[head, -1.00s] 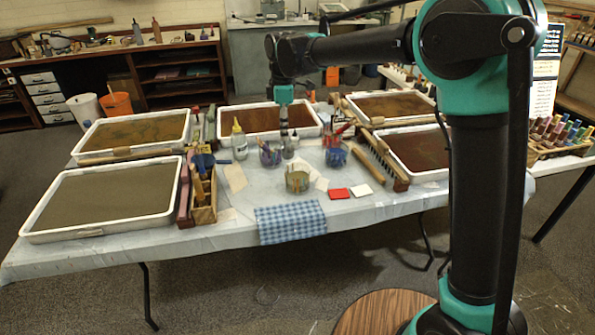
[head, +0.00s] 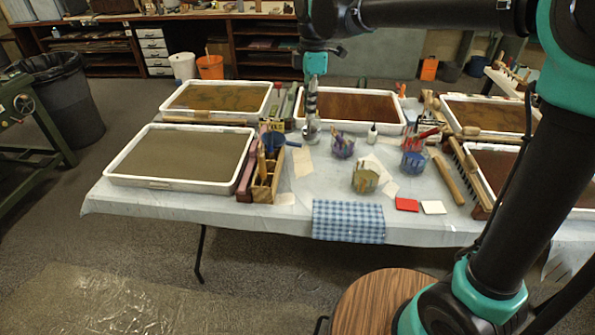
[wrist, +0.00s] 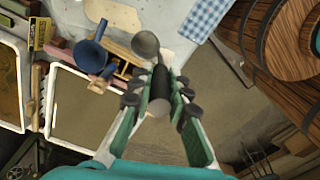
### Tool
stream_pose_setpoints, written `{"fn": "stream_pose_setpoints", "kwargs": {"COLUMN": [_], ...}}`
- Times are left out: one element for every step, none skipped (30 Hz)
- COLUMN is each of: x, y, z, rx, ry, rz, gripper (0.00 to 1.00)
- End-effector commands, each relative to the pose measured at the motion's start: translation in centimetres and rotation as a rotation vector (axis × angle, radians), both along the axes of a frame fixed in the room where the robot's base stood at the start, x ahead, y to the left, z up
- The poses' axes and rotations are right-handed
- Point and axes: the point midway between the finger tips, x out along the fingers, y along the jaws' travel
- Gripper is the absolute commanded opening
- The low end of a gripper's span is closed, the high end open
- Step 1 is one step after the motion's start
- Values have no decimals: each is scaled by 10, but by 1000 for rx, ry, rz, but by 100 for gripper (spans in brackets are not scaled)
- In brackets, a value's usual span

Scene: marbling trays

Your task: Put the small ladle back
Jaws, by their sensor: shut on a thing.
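The small ladle, with a round grey metal bowl (wrist: 146,43) and a dark handle (wrist: 160,92), is in my gripper (wrist: 158,98). My gripper is shut on the handle, and the bowl points away from the palm. In the head view my gripper (head: 312,98) hangs over the table, in front of the back middle tray. The ladle's outline is hard to separate from the gripper there. A wooden caddy (head: 262,192) with brushes and a blue funnel-like piece (head: 275,140) stands to the left of my gripper; the blue piece also shows in the wrist view (wrist: 90,55).
A grey-filled tray (head: 112,178) lies left of the caddy. A purple cup (head: 342,147), a small white bottle (head: 372,137), a green-stained cup (head: 365,179) and a blue cup (head: 413,160) stand to the right. A checked cloth (head: 348,221) hangs over the front edge.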

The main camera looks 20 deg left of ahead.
Motion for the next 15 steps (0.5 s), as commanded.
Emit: {"fn": "stream_pose_setpoints", "kwargs": {"x": [0,0,0,0,0,0,0,0,0,0,0,0,0,0,0], "y": [0,0,0,0,0,0,0,0,0,1,0,0,0,0,0], "z": [-11,-18,-28,-36,-43,-53,-60,-67,-77,-85,-92,-102,-108,-115,-123], "rx": [0,0,0,0,0,0,0,0,0,0,0,0,0,0,0], "ry": [0,0,0,0,0,0,0,0,0,0,0,0,0,0,0], "rz": [0,0,0,0,0,-1,-1,-1,-1,-1,-1,-1,-1,-1,-1], "gripper": [0,0,0,0,0,0,0,0,0,0,0,0,0,0,0]}}
